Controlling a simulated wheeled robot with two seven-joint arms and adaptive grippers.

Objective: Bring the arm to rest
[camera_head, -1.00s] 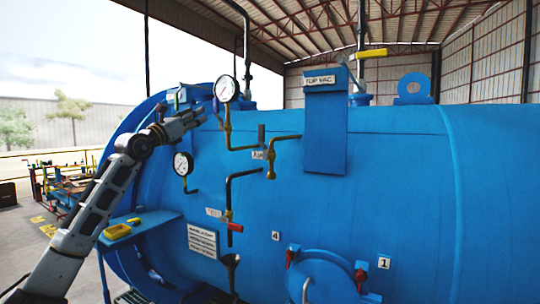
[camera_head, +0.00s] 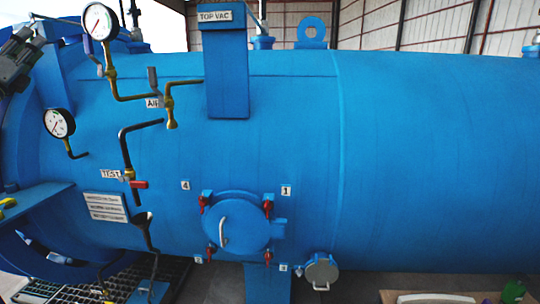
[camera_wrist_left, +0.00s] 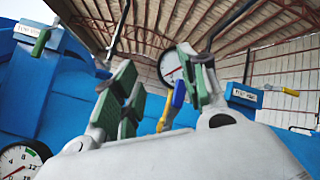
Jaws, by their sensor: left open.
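My left gripper (camera_head: 24,48) shows at the upper left edge of the head view, dark grey and partly cut off by the frame. It is beside the upper left end of the blue autoclave (camera_head: 270,120), left of the upper pressure gauge (camera_head: 99,21). In the left wrist view my left gripper (camera_wrist_left: 162,88) has its green-padded fingers spread apart. A gauge (camera_wrist_left: 172,66) and a yellow and blue handle (camera_wrist_left: 172,105) show behind the gap between them. I see nothing held. My right gripper is not in view.
A lower gauge (camera_head: 59,123), brass and black pipes (camera_head: 128,150) and a red-handled test valve (camera_head: 139,184) stick out from the shell. A round hatch (camera_head: 236,222) with red clamps sits lower down. A blue shelf (camera_head: 40,197) juts out at left.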

